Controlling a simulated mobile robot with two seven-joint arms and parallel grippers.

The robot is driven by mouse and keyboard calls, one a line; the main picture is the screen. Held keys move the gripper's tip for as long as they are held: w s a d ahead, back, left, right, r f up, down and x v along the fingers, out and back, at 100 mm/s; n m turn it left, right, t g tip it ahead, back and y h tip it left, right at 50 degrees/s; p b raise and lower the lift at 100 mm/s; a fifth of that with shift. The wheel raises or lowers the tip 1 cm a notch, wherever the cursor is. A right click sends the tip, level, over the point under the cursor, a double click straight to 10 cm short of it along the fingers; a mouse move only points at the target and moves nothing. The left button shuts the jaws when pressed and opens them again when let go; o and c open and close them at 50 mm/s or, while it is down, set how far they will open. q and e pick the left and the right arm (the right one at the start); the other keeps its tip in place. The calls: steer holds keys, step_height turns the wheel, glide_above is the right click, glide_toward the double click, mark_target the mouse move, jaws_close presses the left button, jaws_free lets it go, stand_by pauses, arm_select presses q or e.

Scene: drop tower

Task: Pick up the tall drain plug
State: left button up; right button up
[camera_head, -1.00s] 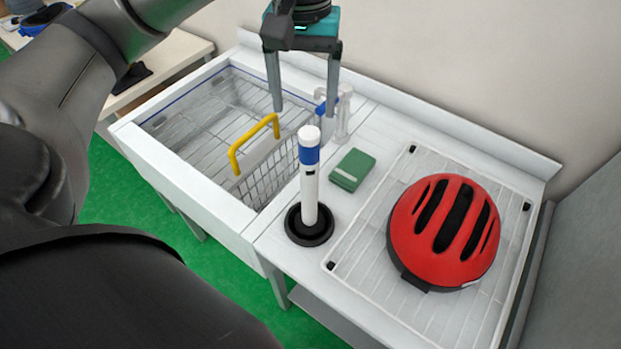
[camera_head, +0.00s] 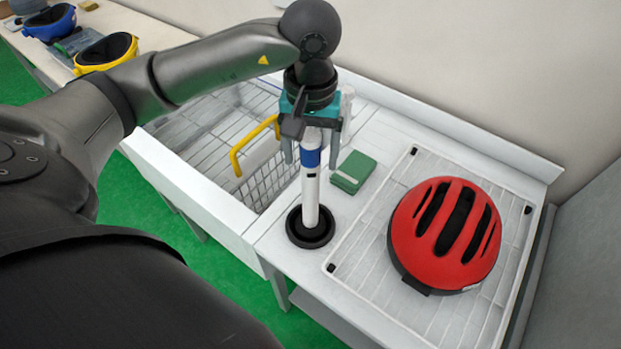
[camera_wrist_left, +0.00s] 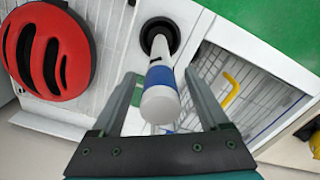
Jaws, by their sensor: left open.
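The tall drain plug (camera_head: 310,195) stands upright on the white counter, a white post with a blue band and a wide black round base. My left gripper (camera_head: 312,160) is open above it, its fingers hanging down on either side of the post's upper part. The left wrist view shows the plug's white top and blue band (camera_wrist_left: 160,98) between the two spread fingers (camera_wrist_left: 160,90), with a gap on each side. The fingers do not appear to grip it. My right gripper is not in view.
A red helmet (camera_head: 408,240) rests on a wire rack (camera_head: 350,265) at right. A green pad (camera_head: 353,171) lies close beside the plug. The sink (camera_head: 170,175) at left holds a wire basket with a yellow handle (camera_head: 236,160). A wall rises behind.

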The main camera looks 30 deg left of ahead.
arm_select(q)
steer(key=shift+f, duration=0.25)
steer(key=shift+c, duration=0.3)
jaws_close()
stand_by(1.0)
